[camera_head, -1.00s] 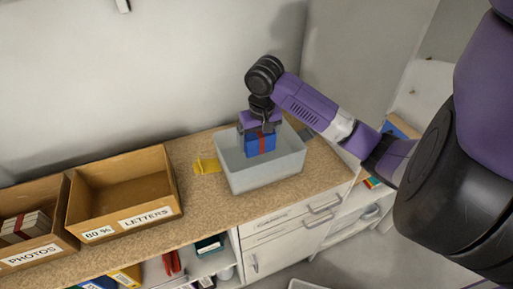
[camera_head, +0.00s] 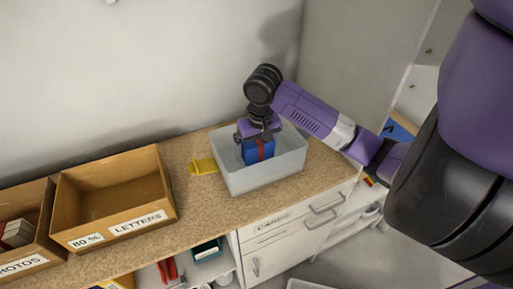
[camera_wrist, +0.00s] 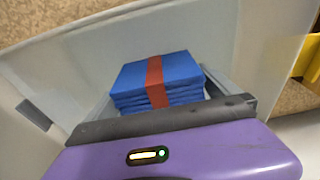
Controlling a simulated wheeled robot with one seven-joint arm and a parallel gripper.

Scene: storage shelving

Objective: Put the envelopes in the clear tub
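The envelopes (camera_head: 258,150) are a blue stack with a red band, inside the clear tub (camera_head: 262,182). The tub is a pale translucent box on the countertop. My gripper (camera_head: 260,133) points down into the tub, its fingers on either side of the stack. In the wrist view the envelopes (camera_wrist: 160,80) lie just beyond the dark edge of my gripper (camera_wrist: 160,100), and the tub's wall (camera_wrist: 60,70) surrounds them. The gripper appears shut on the stack. The stack's underside is hidden, so I cannot tell whether it touches the tub floor.
An empty cardboard box labelled LETTERS (camera_head: 138,228) stands left of the tub. A box labelled PHOTOS (camera_head: 22,266) stands farther left. A yellow item (camera_head: 203,166) lies on the counter (camera_head: 205,200) beside the tub. The wall (camera_head: 140,70) rises behind.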

